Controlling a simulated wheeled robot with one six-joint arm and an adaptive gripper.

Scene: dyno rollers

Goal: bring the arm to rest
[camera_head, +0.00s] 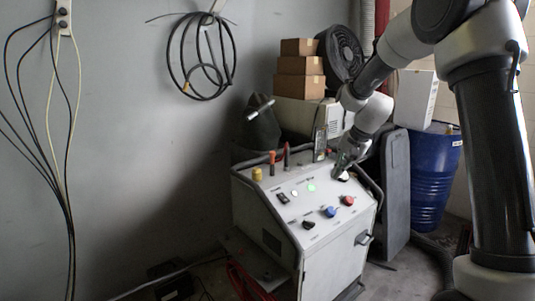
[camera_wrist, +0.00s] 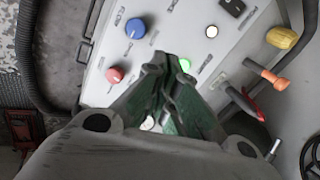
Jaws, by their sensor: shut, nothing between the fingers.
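My arm (camera_head: 487,150) reaches in from the right of the head view, bent down toward a grey control cabinet (camera_head: 330,262). My gripper (camera_head: 342,163) is at the right part of the cabinet's sloped top panel, close to it. In the wrist view my gripper (camera_wrist: 170,75) is shut, its green-sided fingers together with nothing between them. The fingers hide part of the panel. Whether they touch it, I cannot tell. On the panel are a blue knob (camera_head: 330,211), a red knob (camera_head: 348,201) and a lit green button (camera_head: 311,187).
A yellow knob (camera_head: 257,174) and levers with orange and red grips line the panel's back edge. Behind stand stacked cardboard boxes (camera_head: 300,66), a black fan (camera_head: 341,52) and a blue barrel (camera_head: 432,175). Cables hang on the left wall.

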